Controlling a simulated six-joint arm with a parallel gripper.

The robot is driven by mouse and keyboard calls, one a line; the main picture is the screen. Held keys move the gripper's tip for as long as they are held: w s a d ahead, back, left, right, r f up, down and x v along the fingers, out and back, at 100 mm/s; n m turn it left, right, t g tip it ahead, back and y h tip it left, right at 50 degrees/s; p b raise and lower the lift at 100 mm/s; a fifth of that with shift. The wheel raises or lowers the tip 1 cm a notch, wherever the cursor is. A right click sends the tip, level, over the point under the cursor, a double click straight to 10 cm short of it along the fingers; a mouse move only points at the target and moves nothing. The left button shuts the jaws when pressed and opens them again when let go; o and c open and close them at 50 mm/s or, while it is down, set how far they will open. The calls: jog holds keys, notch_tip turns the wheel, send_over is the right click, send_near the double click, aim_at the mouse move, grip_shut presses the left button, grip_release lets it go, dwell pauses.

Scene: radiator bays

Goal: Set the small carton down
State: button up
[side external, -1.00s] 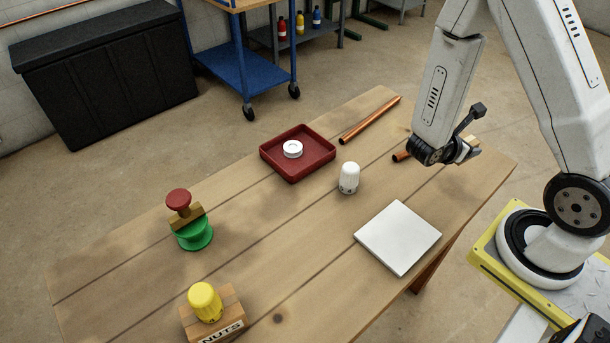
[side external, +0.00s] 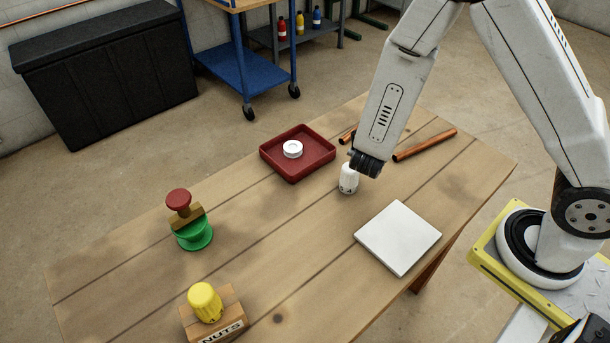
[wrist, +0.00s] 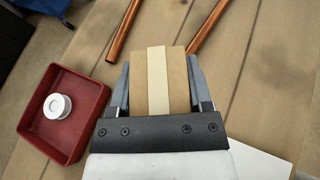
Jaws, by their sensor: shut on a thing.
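The small carton (wrist: 177,85) is brown with a cream strip along its middle. My gripper (wrist: 159,64) is shut on it, one finger on each side, in the wrist view. In the side external view my gripper (side external: 365,165) points down just behind the white ribbed knob, and the carton is hidden there. I cannot tell how high the carton is above the wooden table (side external: 270,235).
The white knob (side external: 348,182) stands close to my gripper. A green spool (side external: 195,236) and a NUTS box (side external: 228,318) stand left.

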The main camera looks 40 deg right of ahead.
jog(key=w+a+r+n+t+y, duration=0.1)
jog(key=w+a+n+t+y, duration=0.1)
jog(key=a, duration=1)
jog(key=w+a+r+n+t+y, duration=0.1)
jog(key=w+a+n+t+y, duration=0.2)
jog(key=a, duration=0.9)
jog(key=n+t+y, duration=0.1)
jog(key=n, duration=0.2)
jog(key=shift+w+a+r+t+y, duration=0.15)
jog(key=shift+a+r+t+y, duration=0.15)
jog(key=shift+r+y, duration=0.1)
jog(key=shift+w+f, duration=0.1)
jog(key=w+a+f, duration=0.1)
jog(key=w+f, duration=0.1)
jog(key=w, duration=0.2)
jog(key=w+a+f, duration=0.1)
jog(key=w+f, duration=0.2)
jog(key=w+a+f, duration=0.1)
jog(key=w+f, duration=0.2)
jog(key=w, duration=0.1)
jog(key=shift+w+a+f, duration=0.1)
jog(key=shift+w+a, duration=0.25)
jog(key=shift+a, duration=0.05)
jog(key=shift+w+a+f, duration=0.2)
jog(key=shift+w+f, duration=0.25)
jog(key=shift+f, duration=0.05)
jog(key=shift+f, duration=0.1)
